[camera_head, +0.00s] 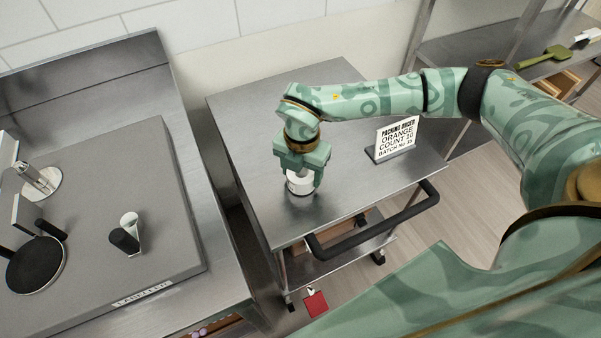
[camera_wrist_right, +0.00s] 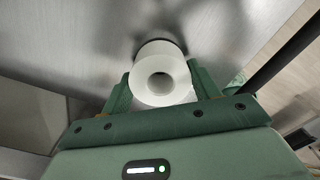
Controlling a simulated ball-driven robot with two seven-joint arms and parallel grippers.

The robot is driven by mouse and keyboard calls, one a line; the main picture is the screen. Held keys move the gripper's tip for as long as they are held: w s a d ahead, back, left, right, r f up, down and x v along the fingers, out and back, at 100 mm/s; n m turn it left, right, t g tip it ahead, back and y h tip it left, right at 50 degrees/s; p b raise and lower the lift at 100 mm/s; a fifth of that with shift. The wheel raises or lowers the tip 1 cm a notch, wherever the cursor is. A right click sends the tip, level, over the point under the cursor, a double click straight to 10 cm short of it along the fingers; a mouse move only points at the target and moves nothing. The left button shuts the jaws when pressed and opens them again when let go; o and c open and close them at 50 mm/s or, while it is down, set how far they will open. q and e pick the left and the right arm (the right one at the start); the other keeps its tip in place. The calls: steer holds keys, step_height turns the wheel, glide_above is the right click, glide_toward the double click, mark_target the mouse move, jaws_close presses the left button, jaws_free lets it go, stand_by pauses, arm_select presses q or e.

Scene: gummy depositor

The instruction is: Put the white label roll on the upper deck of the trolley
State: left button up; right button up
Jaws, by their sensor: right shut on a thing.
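The white label roll (camera_head: 299,184) is between the fingers of my right gripper (camera_head: 301,176), over the upper deck of the trolley (camera_head: 345,195). In the right wrist view the roll (camera_wrist_right: 160,76) shows its round end and central hole, with a green finger of my gripper (camera_wrist_right: 162,88) on each side. The gripper is shut on the roll. A dark shadow lies close beside the roll's base on the metal deck (camera_wrist_right: 85,45). I cannot tell whether the roll touches the deck. My left gripper is not in view.
A packing order sign (camera_head: 395,138) stands on the deck to the right of the roll. The trolley's black handle (camera_head: 375,222) runs along its near edge. A steel bench (camera_head: 100,200) with labeller parts is at the left. The deck around the roll is clear.

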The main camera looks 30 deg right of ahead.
steer(key=shift+f, duration=0.2)
steer(key=shift+f, duration=0.1)
steer(key=o, duration=1.4)
step_height(320, 180, up, 12)
steer(key=p, duration=0.3)
steer(key=shift+p, duration=0.4)
